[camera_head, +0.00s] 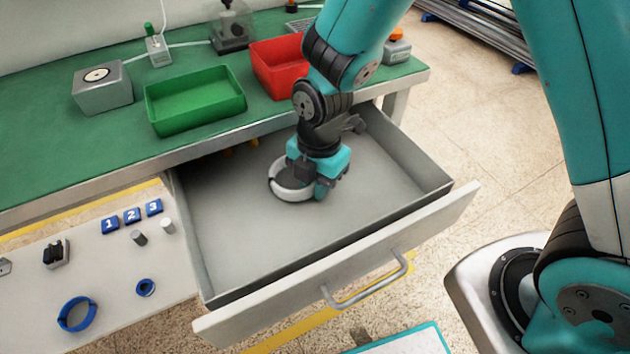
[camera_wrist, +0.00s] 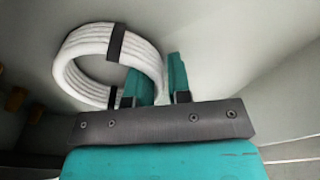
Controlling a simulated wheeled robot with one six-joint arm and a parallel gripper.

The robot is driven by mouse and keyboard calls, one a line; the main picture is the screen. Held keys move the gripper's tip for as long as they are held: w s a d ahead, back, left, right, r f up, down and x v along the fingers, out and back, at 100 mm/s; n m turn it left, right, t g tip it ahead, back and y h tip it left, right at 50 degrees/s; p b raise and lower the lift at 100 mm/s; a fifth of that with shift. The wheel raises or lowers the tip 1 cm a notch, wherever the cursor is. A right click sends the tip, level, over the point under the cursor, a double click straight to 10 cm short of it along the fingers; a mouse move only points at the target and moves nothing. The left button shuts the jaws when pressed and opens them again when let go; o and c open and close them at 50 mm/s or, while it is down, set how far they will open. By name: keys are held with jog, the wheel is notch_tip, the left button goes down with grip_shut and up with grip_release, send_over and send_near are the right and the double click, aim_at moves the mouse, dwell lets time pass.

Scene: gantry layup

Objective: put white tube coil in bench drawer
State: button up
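The white tube coil (camera_head: 287,191) is inside the open bench drawer (camera_head: 238,250), above or on its bare floor; I cannot tell if it touches. In the wrist view the coil (camera_wrist: 85,75) is a white ring of several turns with black bands. My gripper (camera_head: 318,188) reaches down into the drawer at the coil's right side. In the wrist view my gripper (camera_wrist: 160,85) has one teal finger inside the ring and one outside, close on the coil's wall between them. Part of the coil is hidden behind the fingers.
The drawer's handled front (camera_head: 370,280) sticks out from under the green bench top (camera_head: 40,150). A green bin (camera_head: 195,100) and a red bin (camera_head: 278,68) stand on the bench. A pale surface at left holds a blue ring (camera_head: 77,314) and small parts.

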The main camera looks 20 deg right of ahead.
jog(key=shift+o, duration=1.1)
jog(key=shift+r, duration=0.1)
notch_tip(320, 180, up, 11)
jog(key=p, duration=0.2)
jog(key=s+d+r+m+y, duration=0.3)
jog(key=s+r+m, duration=0.9)
jog(key=m, duration=0.7)
jog(key=shift+s+d+t, duration=0.3)
jog(key=shift+s+t, duration=0.1)
jog(key=shift+s, duration=0.45)
